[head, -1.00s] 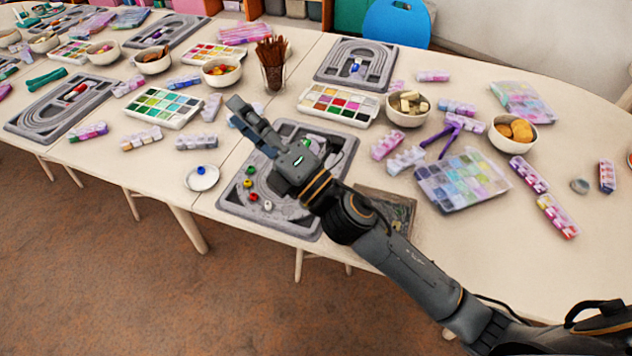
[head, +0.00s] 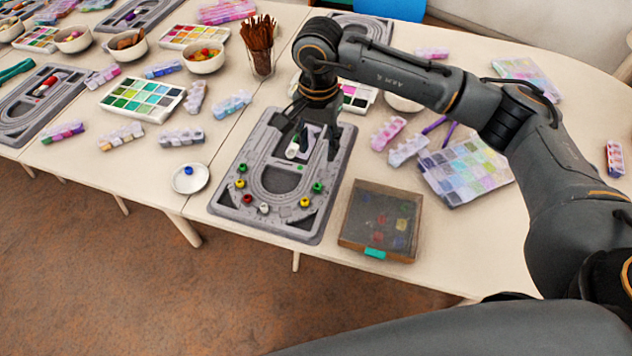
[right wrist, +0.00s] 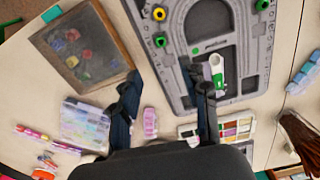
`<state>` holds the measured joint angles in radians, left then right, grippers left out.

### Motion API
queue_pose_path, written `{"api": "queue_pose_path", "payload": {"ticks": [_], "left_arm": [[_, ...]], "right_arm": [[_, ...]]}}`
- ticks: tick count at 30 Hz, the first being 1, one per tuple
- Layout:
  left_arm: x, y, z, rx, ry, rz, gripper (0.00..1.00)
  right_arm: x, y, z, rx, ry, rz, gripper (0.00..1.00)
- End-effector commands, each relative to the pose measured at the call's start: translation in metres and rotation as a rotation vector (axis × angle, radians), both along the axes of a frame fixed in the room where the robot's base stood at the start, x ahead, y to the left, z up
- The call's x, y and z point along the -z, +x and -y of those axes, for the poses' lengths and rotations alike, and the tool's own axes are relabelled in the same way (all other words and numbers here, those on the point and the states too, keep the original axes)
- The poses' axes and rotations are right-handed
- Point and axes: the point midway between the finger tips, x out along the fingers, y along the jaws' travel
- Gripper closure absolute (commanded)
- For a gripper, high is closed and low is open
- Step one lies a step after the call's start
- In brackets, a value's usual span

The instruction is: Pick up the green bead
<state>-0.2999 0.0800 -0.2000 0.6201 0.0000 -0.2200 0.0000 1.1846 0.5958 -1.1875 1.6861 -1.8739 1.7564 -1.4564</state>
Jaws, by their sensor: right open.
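The grey bead board (head: 225,207) lies near the table's front edge. One green bead (head: 318,187) is on its right side; it also shows in the right wrist view (right wrist: 160,40). A second green bead (head: 242,168) is on its left side and shows at the top of the right wrist view (right wrist: 261,5). My right gripper (head: 318,150) is open over the board's far part, fingers downward, beyond the nearer green bead. In the right wrist view its spread fingers (right wrist: 165,82) have nothing between them. My left gripper is out of view.
Yellow (head: 304,202), red (head: 247,199) and white (head: 264,208) beads sit on the board. A white-and-green piece (head: 292,150) is close to my right fingers. A lidded box (head: 350,225) stands right of the board, a saucer (head: 205,176) to its left.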

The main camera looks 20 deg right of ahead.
Motion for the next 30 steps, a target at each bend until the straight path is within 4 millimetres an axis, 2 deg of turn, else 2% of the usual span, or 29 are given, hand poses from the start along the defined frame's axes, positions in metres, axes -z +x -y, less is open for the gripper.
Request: {"api": "queue_pose_path", "payload": {"ticks": [5,12,20,27,30], "left_arm": [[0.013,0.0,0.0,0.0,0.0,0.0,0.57],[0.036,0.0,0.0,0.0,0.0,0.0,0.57],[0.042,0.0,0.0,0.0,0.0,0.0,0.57],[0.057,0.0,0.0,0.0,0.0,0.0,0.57],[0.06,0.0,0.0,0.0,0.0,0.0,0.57]], "right_arm": [[0.024,0.0,0.001,0.0,-0.005,-0.003,0.55],[0.072,-0.001,0.0,0.001,-0.002,-0.004,0.55],[0.092,0.0,0.0,0.0,0.0,-0.003,0.55],[0.128,0.003,0.002,0.001,0.0,-0.004,0.55],[0.137,0.004,0.002,0.002,0.0,-0.002,0.55]]}}
